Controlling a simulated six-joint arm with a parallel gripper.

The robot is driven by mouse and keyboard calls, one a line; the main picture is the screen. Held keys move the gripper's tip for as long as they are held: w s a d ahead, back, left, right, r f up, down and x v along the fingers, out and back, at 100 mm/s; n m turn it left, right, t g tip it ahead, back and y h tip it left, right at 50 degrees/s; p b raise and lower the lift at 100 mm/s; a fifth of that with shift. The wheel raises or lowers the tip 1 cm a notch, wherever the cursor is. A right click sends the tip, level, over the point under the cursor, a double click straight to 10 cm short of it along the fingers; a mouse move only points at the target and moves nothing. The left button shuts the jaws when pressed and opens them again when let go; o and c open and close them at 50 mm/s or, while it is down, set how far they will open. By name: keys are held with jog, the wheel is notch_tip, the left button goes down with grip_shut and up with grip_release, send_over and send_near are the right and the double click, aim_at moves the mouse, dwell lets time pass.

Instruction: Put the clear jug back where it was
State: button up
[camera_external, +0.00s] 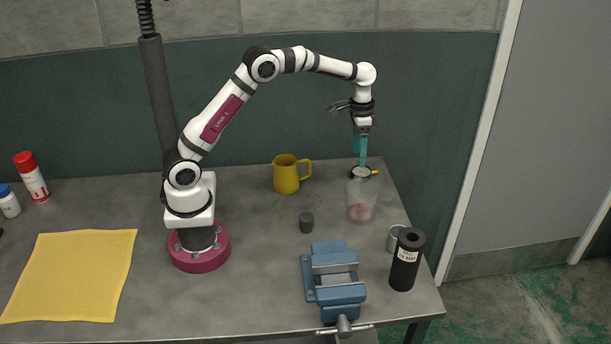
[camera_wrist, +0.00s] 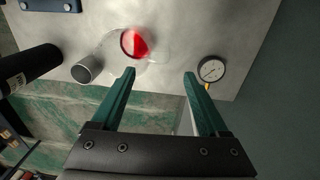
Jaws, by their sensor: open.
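The clear jug (camera_external: 361,196) stands upright on the table near its right side, with red stuff at its bottom. In the wrist view the jug (camera_wrist: 137,43) is seen from above, just beyond the left fingertip, with the red showing inside. My gripper (camera_external: 361,153) is up behind the jug in the outside view, fingers pointing down. In the wrist view my gripper (camera_wrist: 160,74) has its two green fingers wide apart with nothing between them. The jug is not between the fingers.
A round gauge (camera_wrist: 211,69) lies near the right fingertip. A metal cup (camera_external: 393,238), black cylinder (camera_external: 405,263) and blue vise (camera_external: 335,281) stand toward the front right. A yellow mug (camera_external: 287,176) and small dark cylinder (camera_external: 306,223) are left of the jug. A yellow cloth (camera_external: 72,275) lies far left.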

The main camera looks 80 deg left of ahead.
jog(key=s+d+r+m+y, duration=0.1)
jog(key=s+d+r, duration=0.3)
jog(key=s, duration=0.3)
jog(key=s+d+r+m, duration=0.2)
jog(key=s+d+r, duration=0.25)
jog(key=s, duration=0.25)
jog(key=s+d+f+m, duration=0.1)
jog(key=s, duration=0.8)
jog(key=s+d+f+m+y, duration=0.1)
jog(key=s+f, duration=0.1)
jog(key=s, duration=0.8)
jog(key=shift+d+f+m+y, duration=0.2)
jog(key=shift+d+m+y, duration=0.05)
jog(key=shift+m+y, duration=0.05)
